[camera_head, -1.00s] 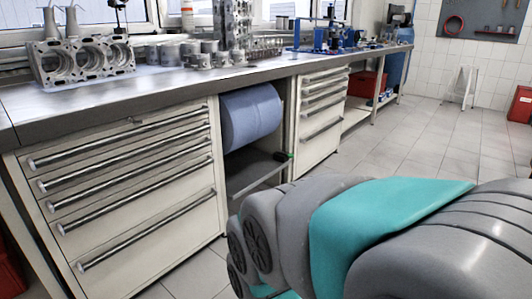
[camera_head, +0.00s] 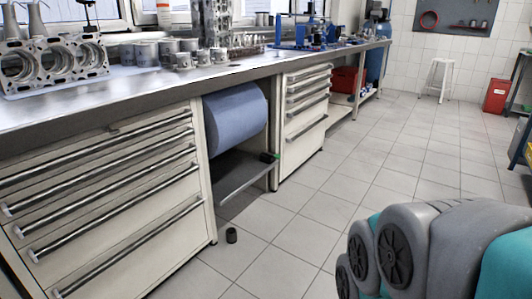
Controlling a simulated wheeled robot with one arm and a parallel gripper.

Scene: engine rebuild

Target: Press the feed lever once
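A large blue paper roll (camera_head: 236,118) hangs in the open bay between two drawer cabinets under the workbench. A small black and green knob (camera_head: 268,157), which looks like the end of the feed lever, sticks out at the right side of the bay, just below the roll. The rest of the lever is too small to make out. My gripper is out of view. Only grey and teal parts of my arm show at the lower right, well apart from the roll and knob.
A grey shelf (camera_head: 243,177) lies below the roll. A small dark cylinder (camera_head: 231,235) stands on the floor before the bay. Drawer cabinets (camera_head: 110,200) flank the bay. The tiled floor in the middle is clear. A white stool (camera_head: 437,78) and red box (camera_head: 496,96) stand farther back.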

